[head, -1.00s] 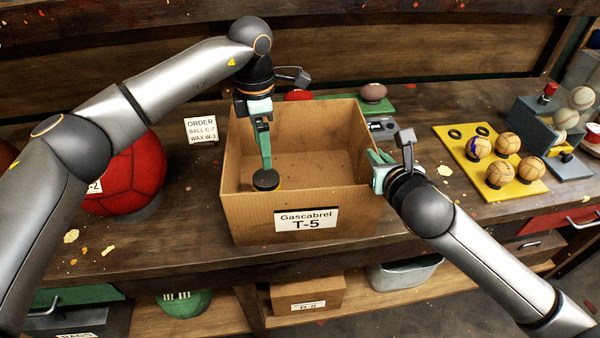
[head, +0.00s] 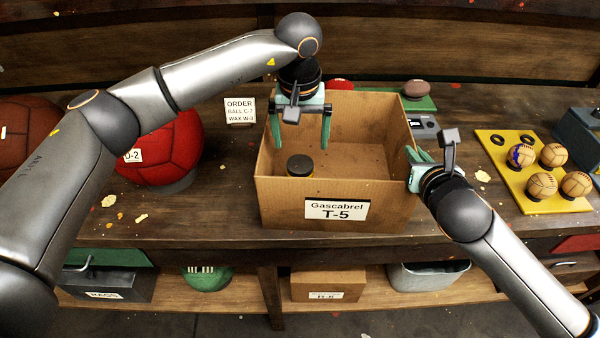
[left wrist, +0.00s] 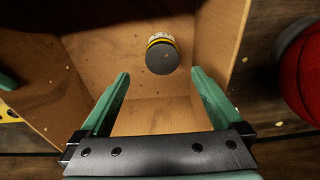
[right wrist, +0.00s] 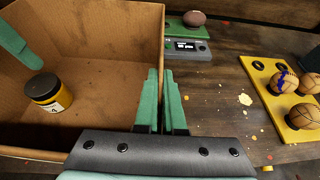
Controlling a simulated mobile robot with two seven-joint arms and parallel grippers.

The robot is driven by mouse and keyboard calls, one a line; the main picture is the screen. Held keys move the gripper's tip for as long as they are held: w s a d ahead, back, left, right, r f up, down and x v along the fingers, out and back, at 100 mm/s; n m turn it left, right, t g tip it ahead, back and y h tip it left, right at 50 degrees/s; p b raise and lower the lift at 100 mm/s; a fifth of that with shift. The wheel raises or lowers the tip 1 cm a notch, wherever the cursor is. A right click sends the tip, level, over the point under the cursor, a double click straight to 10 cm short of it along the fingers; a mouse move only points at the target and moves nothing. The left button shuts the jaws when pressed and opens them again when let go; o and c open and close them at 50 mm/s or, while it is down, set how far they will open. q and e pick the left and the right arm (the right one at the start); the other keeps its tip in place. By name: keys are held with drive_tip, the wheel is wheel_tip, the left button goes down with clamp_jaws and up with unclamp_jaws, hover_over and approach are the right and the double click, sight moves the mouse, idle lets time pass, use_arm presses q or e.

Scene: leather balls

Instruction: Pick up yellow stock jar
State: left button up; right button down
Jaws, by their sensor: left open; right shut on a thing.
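The yellow stock jar (head: 300,167) with a black lid stands upright inside the cardboard box (head: 282,205), towards its front left. It also shows in the left wrist view (left wrist: 162,55) and in the right wrist view (right wrist: 47,93). My left gripper (head: 298,145) is open and empty above the box, its fingers pointing down; the jar is apart from them, beyond the fingertips in the left wrist view. My right gripper (head: 412,160) is shut on the box's right wall; in the right wrist view its fingers (right wrist: 162,80) straddle that wall.
A large red ball (head: 175,150) stands left of the box, beside an order card (head: 240,110). A yellow tray (head: 508,180) with several small balls lies to the right. A grey device (head: 424,127) sits behind the right gripper.

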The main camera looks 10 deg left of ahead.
sight(300, 164)
use_arm(q)
drive_tip(key=shift+f+m, duration=0.15)
drive_tip(key=shift+m, duration=0.55)
drive_tip(key=f, duration=0.6)
drive_tip(key=shift+w, duration=0.3)
drive_tip(key=shift+w+a+f, duration=0.1)
drive_tip(key=shift+w+f, duration=0.05)
drive_tip(key=shift+f, duration=0.8)
drive_tip(key=shift+w+a+f, duration=0.1)
drive_tip(key=shift+w+f, duration=0.05)
drive_tip(key=shift+f, duration=0.8)
drive_tip(key=shift+w+a+f, duration=0.1)
drive_tip(key=shift+w+f, duration=0.05)
drive_tip(key=shift+f, duration=0.8)
drive_tip(key=shift+r, duration=0.1)
drive_tip(key=c, duration=1.5)
